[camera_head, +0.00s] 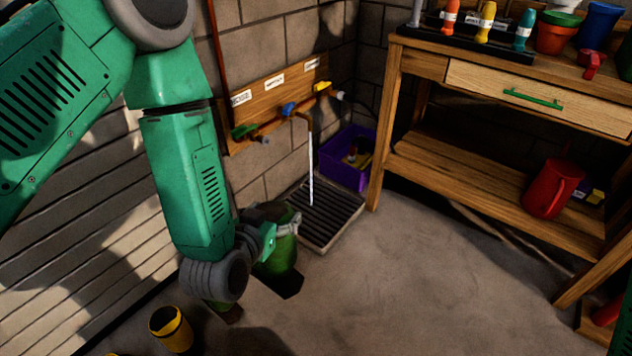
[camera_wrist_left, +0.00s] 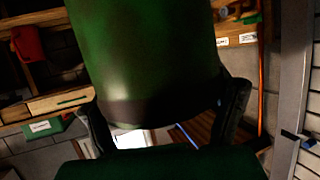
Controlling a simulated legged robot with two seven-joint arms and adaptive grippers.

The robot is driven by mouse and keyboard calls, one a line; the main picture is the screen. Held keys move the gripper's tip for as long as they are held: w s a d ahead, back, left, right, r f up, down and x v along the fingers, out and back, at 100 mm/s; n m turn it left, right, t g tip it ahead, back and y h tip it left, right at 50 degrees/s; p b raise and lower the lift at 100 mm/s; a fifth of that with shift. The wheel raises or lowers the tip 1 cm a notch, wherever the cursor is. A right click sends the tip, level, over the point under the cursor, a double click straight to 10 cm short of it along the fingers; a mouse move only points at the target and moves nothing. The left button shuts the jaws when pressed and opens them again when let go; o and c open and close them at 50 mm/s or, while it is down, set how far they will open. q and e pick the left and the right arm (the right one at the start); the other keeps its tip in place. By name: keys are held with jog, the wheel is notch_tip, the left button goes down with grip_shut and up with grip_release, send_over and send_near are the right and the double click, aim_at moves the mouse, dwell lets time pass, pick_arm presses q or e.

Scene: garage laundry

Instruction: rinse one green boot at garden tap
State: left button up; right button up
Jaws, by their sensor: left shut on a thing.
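My left gripper (camera_head: 284,222) is shut on a green boot (camera_head: 277,257), which hangs with its dark sole downward, left of the drain grate. In the left wrist view the green boot (camera_wrist_left: 145,45) fills the upper middle, between the dark fingers of the left gripper (camera_wrist_left: 168,120). The garden tap (camera_head: 305,117) on the wall lets a thin water stream (camera_head: 311,165) fall onto the drain grate (camera_head: 322,212). The boot is beside the stream, apart from it. Another green item (camera_head: 222,311), perhaps the other boot, is mostly hidden behind my wrist. My right gripper is not in view.
A wooden workbench (camera_head: 455,170) stands right of the grate, with a red jug (camera_head: 553,189) on its lower shelf. A purple crate (camera_head: 342,172) stands behind the grate. A yellow-rimmed boot-like item (camera_head: 170,328) stands at lower left. The floor at centre is clear.

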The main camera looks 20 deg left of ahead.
pick_arm(q)
jog(key=shift+a, duration=0.25)
jog(key=shift+d, duration=0.15)
jog(key=shift+w+d+p, duration=0.2)
jog(key=shift+d+p, duration=0.1)
jog(key=shift+d, duration=0.1)
jog(key=shift+s+a, duration=0.1)
jog(key=shift+a, duration=0.05)
